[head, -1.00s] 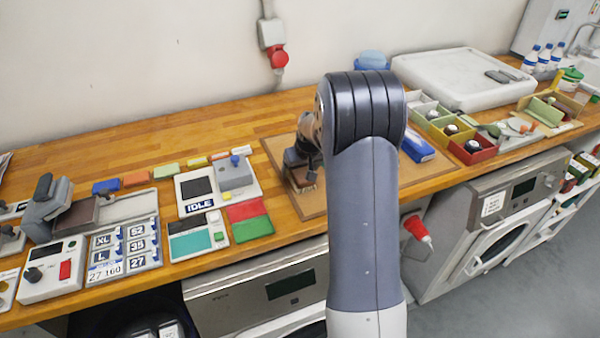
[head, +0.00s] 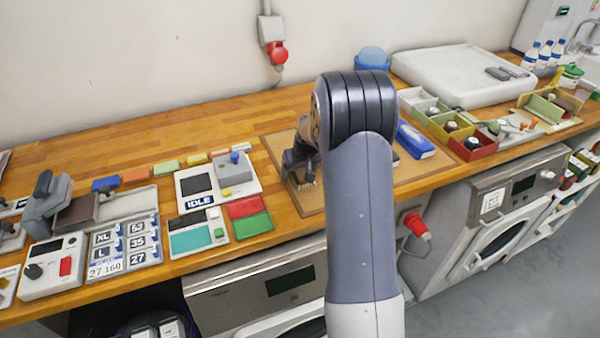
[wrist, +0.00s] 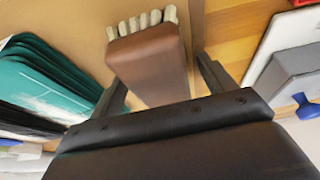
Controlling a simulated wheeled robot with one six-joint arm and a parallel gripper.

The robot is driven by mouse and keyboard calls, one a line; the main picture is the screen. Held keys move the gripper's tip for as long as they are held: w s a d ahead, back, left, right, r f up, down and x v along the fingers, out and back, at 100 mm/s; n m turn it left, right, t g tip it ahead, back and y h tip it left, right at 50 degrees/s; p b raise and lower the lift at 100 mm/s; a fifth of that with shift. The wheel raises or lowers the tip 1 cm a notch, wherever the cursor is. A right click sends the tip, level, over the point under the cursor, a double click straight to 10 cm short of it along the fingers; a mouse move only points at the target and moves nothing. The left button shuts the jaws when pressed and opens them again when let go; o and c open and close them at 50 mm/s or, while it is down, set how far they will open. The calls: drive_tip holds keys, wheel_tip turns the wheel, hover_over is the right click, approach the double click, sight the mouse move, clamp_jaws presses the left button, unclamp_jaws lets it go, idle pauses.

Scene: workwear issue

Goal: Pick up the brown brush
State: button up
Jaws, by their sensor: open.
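The brown brush (wrist: 150,58) lies on the tan board (wrist: 60,22) in the wrist view, its pale bristle tufts at the top. My gripper (wrist: 162,70) is open, with one dark finger on each side of the brush's body. I cannot tell whether either finger touches it. In the head view my gripper (head: 298,160) is low over the left part of the board (head: 268,140), and my arm hides much of that area. A bit of the brush (head: 305,184) shows beneath it.
A stack of teal pads (wrist: 45,75) lies left of the brush in the wrist view. A grey device with a blue knob (wrist: 305,107) is on the right. In the head view, a blue-and-white packet (head: 416,141) and divided bins (head: 450,125) stand right of my arm.

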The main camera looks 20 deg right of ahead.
idle(0.4)
drive_tip(key=c, duration=1.1)
drive_tip(key=shift+r, duration=0.1)
drive_tip(key=shift+r+p, duration=0.2)
drive_tip(key=shift+p, duration=0.25)
wheel_tip(320, 180, up, 10)
drive_tip(key=shift+f+b, duration=0.1)
drive_tip(key=shift+b, duration=0.8)
drive_tip(key=o, duration=0.5)
drive_tip(key=shift+c, duration=0.2)
drive_tip(key=c, duration=0.3)
drive_tip(key=shift+c, duration=0.2)
